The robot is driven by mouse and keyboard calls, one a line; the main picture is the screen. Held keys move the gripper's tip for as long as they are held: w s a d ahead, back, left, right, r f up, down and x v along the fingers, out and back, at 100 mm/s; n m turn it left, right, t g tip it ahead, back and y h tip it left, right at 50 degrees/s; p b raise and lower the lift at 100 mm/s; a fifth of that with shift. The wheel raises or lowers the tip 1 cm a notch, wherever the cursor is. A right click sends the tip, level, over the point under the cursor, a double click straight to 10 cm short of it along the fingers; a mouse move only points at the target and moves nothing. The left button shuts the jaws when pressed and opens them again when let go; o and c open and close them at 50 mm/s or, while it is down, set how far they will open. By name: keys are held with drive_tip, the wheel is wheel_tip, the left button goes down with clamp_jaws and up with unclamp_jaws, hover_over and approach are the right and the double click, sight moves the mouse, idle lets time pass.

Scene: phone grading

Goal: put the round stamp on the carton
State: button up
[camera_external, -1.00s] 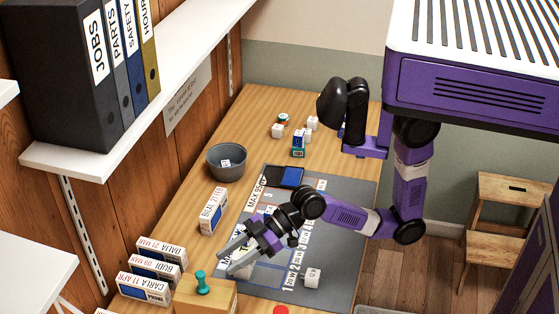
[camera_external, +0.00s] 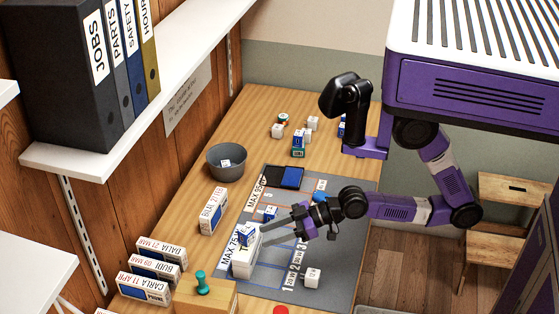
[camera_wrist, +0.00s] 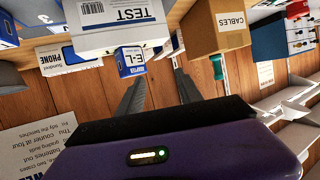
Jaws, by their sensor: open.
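The round stamp (camera_external: 201,283), teal with a knob handle, stands upright on top of the brown carton (camera_external: 222,299) at the bottom of the external view. In the wrist view the picture is upside down; the stamp (camera_wrist: 216,68) shows against the carton's top side, and the carton (camera_wrist: 203,30) bears a CABLES label. My gripper (camera_external: 264,237) is open with nothing held between its fingers. It is up and right of the stamp in the external view, apart from it, with its tips near a white TEST box. In the wrist view both fingers (camera_wrist: 158,78) show spread.
The white TEST box (camera_external: 243,265) carries a small blue-and-white box (camera_external: 247,236) close to my fingertips. White phone boxes (camera_external: 143,289) stand left of the carton. A grey bowl (camera_external: 226,162) and a grey mat (camera_external: 345,222) lie farther back. A shelf with binders overhangs the left.

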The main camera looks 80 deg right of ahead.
drive_tip(key=s+d+r+m+t+h, duration=0.1)
drive_tip(key=s+d+m+h, duration=0.1)
drive_tip(key=s+d, duration=0.4)
drive_tip(key=s+d+r+m+t+h, duration=0.1)
drive_tip(key=s+d+m+h, duration=0.1)
drive_tip(key=s+d, duration=0.4)
drive_tip(key=shift+s+r+h, duration=0.25)
drive_tip(key=shift+s+h, duration=0.55)
drive_tip(key=shift+s, duration=1.45)
drive_tip(key=shift+d, duration=0.1)
